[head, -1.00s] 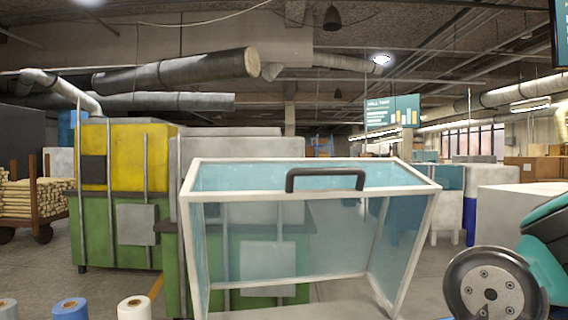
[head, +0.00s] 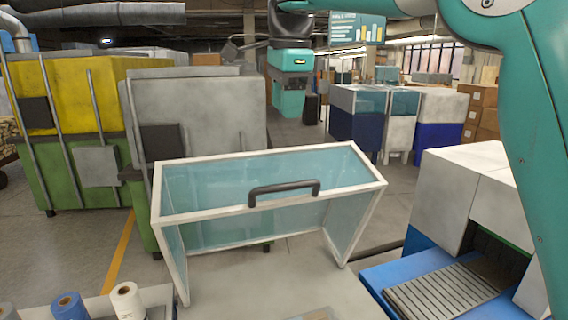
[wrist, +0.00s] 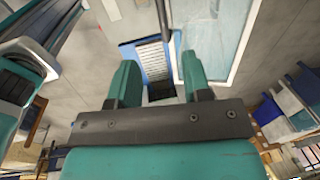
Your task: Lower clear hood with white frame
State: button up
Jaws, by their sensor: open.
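The clear hood (head: 250,174) with its white frame is in the middle of the head view, with bluish panes. Its upper pane is tilted, and its side frames slant down toward a pale surface. A dark handle (head: 284,189) is on the front white bar. In the wrist view, a pane and white frame edge (wrist: 245,35), apparently the hood's, lie beyond the right finger. My gripper (wrist: 160,82) is open, with two teal fingers apart and nothing held between them. It is apart from the handle as far as I can see; its fingertips are not clear in the head view.
A blue conveyor with grey slats (head: 440,290) and a white housing (head: 470,185) stand right of the hood. Spools (head: 127,302) stand at the lower left. A yellow and green machine (head: 70,95) is behind at left.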

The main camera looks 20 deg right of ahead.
jog(key=f, duration=0.5)
jog(key=w+f, duration=0.1)
jog(key=f, duration=0.5)
jog(key=w+f+b, duration=0.1)
jog(key=f, duration=0.5)
jog(key=shift+w, duration=0.2)
